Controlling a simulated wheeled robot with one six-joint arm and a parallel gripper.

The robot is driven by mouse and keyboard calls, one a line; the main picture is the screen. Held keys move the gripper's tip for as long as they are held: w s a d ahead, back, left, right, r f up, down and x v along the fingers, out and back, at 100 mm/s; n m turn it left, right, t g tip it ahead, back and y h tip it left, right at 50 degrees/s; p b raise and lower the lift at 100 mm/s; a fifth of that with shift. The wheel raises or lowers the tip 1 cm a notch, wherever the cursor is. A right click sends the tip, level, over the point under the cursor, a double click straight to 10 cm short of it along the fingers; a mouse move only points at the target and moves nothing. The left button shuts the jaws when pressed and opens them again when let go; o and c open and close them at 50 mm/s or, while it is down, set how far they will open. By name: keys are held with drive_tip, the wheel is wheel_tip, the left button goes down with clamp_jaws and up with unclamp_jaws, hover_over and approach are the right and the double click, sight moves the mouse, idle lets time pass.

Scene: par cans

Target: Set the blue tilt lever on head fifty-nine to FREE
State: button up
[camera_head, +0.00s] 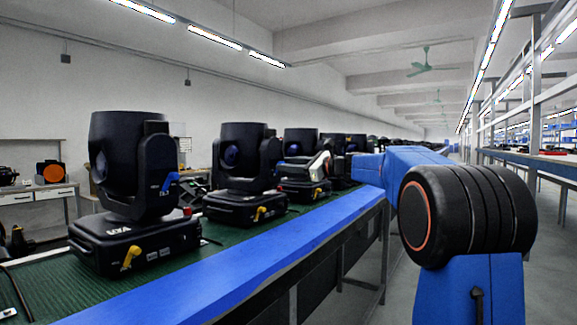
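The nearest moving head (125,170) is black and stands upright on its base on the bench at the left. White characters on its base (117,231) are too small to read surely, so I cannot tell which head is fifty-nine. A blue lever (170,182) sits low on its right yoke arm; its setting is not readable. A second head (242,165) and a third head (300,160) stand behind it. A pale part that seems to be my gripper (319,166) is beside the third head, far from the nearest head's lever. Its fingers are not clear.
Yellow levers (131,257) stick out from the head bases. The bench has a green top (40,285) and a blue front edge (270,255). More heads continue down the line. An aisle lies right of the bench, with shelving (540,165) beyond.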

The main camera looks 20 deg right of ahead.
clamp_jaws()
drive_tip(key=shift+a+n, duration=0.1)
drive_tip(key=shift+n, duration=0.2)
drive_tip(key=n, duration=0.1)
drive_tip(key=a+n, duration=0.1)
drive_tip(key=n, duration=0.1)
drive_tip(key=s+n, duration=0.1)
drive_tip(key=n, duration=0.1)
drive_tip(key=shift+a+r, duration=0.15)
drive_tip(key=shift+r, duration=0.05)
drive_tip(key=n, duration=0.3)
drive_tip(key=shift+s+a+f+n, duration=0.1)
drive_tip(key=shift+s+a+n, duration=0.1)
drive_tip(key=shift+a+n, duration=0.2)
drive_tip(key=shift+s+a+f+n, duration=0.1)
drive_tip(key=shift+n, duration=0.5)
drive_tip(key=shift+s+a+f+n, duration=0.1)
drive_tip(key=shift+n, duration=0.5)
